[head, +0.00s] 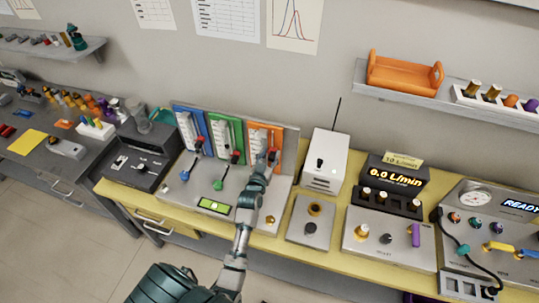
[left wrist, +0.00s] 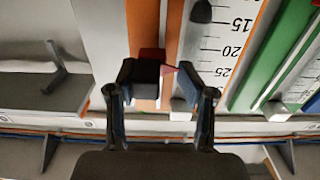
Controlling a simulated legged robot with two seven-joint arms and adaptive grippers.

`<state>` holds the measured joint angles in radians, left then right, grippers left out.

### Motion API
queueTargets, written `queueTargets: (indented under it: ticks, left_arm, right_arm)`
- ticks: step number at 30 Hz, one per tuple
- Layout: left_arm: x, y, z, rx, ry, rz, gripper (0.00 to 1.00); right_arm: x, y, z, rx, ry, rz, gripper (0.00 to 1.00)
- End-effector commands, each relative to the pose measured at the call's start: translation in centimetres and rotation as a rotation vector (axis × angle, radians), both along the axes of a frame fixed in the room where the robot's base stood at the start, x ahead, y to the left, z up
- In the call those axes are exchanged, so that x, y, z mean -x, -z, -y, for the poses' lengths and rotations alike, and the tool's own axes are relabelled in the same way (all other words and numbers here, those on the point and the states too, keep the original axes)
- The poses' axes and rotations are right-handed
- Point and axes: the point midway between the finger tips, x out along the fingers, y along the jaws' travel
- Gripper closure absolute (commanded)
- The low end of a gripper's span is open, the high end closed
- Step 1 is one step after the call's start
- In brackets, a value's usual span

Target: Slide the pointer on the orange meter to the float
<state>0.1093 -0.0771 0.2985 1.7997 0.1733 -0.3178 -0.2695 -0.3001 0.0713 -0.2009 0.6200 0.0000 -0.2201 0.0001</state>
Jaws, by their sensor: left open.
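The orange meter (head: 257,131) is the rightmost of three upright meters on a grey panel. In the left wrist view, its white scale (left wrist: 215,45) shows 15, 20 and 25. The dark float (left wrist: 202,12) sits at the top edge of that view, beyond the 15. The red pointer (left wrist: 151,55) has its pink tip toward the scale, between the 20 and 25. My left gripper (head: 267,162) is at the meter's lower part, and its open fingers (left wrist: 163,82) are on either side of the pointer and partly hide it. I cannot tell whether they touch it.
Blue (head: 186,130) and green (head: 225,137) meters stand left of the orange one, with levers below them. A white box with an antenna (head: 325,160) stands close on the right. A green-lit display (head: 214,205) is on the panel base.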

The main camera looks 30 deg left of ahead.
Motion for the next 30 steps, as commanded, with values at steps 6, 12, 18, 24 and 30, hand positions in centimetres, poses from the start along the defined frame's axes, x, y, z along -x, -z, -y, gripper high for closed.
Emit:
queueTargets:
  ticks: [6,12,18,24,30]
  left_arm:
    - [0.0,-0.2,0.6,-0.004,0.001,0.0,0.5]
    - [-0.1,-0.1,0.4,-0.001,0.001,0.0,0.95]
    - [-0.1,0.0,0.4,0.004,0.006,0.0,1.0]
    - [-0.1,2.0,0.3,0.002,0.003,-0.001,1.0]
    - [-0.1,4.8,0.2,0.001,0.002,-0.004,1.0]
  right_arm:
    - [0.0,0.0,-0.5,-0.006,-0.004,0.001,0.6]
    - [0.0,0.0,1.1,0.013,-0.004,0.001,0.6]
    - [-0.1,-0.1,2.2,0.026,-0.002,0.0,0.6]
    - [0.0,1.1,0.7,0.008,0.001,0.0,0.6]
    - [0.2,2.4,-0.3,-0.003,-0.001,-0.003,0.6]
